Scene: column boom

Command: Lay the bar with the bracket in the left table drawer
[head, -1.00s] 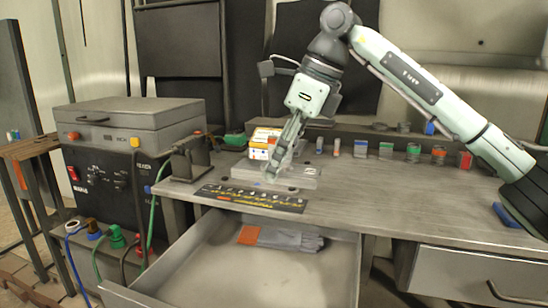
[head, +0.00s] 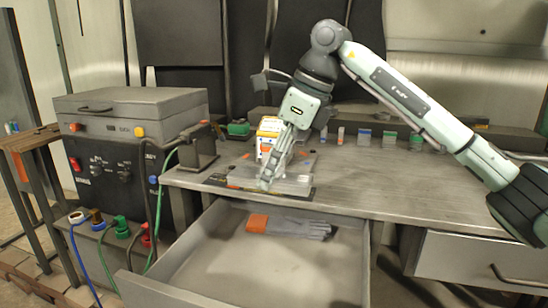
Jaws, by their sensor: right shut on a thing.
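My right gripper (head: 266,184) comes down over the table's front left part and is shut on a pale grey, flat bar (head: 297,180). The bar is at the table's front edge, over a dark printed strip; I cannot tell whether it touches the table. The fingers hide part of it, and I cannot make out its bracket clearly. The left table drawer (head: 240,272) is pulled open below, in front of the bar. A glove (head: 290,227) with an orange cuff lies at the back of the drawer. My left gripper is not in view.
An orange and white box (head: 268,130) stands behind the gripper. A dark stand (head: 197,150) is at the table's left corner, beside a grey powered case (head: 125,130) with cables. The right drawer (head: 470,262) is shut. The front of the open drawer is clear.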

